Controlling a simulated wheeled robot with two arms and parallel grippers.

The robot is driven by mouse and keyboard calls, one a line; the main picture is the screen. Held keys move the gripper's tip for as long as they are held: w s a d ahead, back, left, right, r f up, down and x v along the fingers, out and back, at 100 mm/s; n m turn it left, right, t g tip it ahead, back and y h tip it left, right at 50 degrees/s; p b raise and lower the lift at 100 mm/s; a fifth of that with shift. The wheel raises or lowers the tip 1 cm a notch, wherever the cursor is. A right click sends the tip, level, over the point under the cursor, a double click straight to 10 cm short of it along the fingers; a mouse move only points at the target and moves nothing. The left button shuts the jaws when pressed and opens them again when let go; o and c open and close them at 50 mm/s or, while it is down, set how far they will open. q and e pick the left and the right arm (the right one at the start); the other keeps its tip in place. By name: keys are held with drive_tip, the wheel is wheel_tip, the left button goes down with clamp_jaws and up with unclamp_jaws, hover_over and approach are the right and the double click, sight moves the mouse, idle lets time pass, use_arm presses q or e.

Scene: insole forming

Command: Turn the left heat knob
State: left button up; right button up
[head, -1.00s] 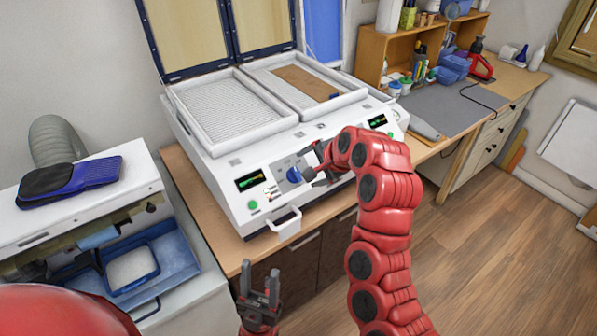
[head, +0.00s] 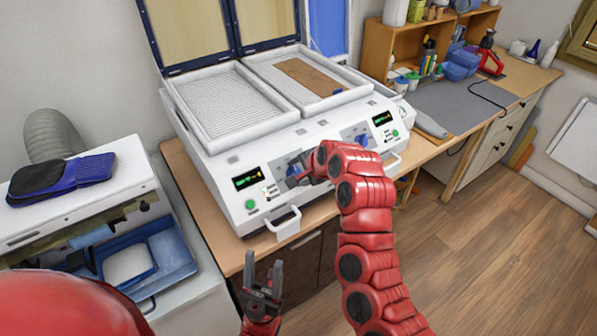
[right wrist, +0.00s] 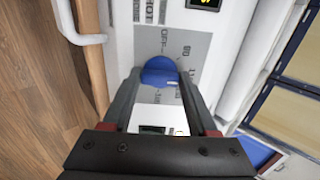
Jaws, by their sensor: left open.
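The white forming machine (head: 228,165) has a blue heat knob on the left of its front panel. In the head view this left knob is mostly hidden by my right gripper (head: 295,172). The right wrist view shows the blue knob (right wrist: 160,70) between the two dark fingers of my right gripper (right wrist: 160,78), in front of a grey dial plate with printed marks. The fingers lie close along both sides of the knob; whether they press on it is unclear. My left gripper (head: 263,262) is open and empty, low in front of the cabinet.
A second blue knob (head: 362,140) is on the panel's right side. White handles (head: 283,224) stick out of the machine's front. A white unit (head: 85,205) with blue insoles (head: 62,177) stands at left. The wood floor (head: 480,250) at right is clear.

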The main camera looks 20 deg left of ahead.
drive_tip(key=c, duration=0.8)
drive_tip(key=shift+f+b, duration=0.15)
drive_tip(key=shift+b, duration=0.35)
drive_tip(key=n+b, duration=0.6)
drive_tip(key=b, duration=0.4)
drive_tip(key=shift+f, duration=0.2)
drive_tip(key=n+b, duration=0.6)
drive_tip(key=b, duration=0.1)
drive_tip(key=shift+r+n, duration=0.15)
drive_tip(key=shift+n, duration=0.25)
drive_tip(key=n+b, duration=0.3)
drive_tip(key=shift+n, duration=0.4)
drive_tip(key=shift+r+n+b, duration=0.2)
drive_tip(key=shift+n+b, duration=0.15)
drive_tip(key=shift+n, duration=0.35)
drive_tip(key=o, duration=1.4)
drive_tip(key=shift+c, duration=0.2)
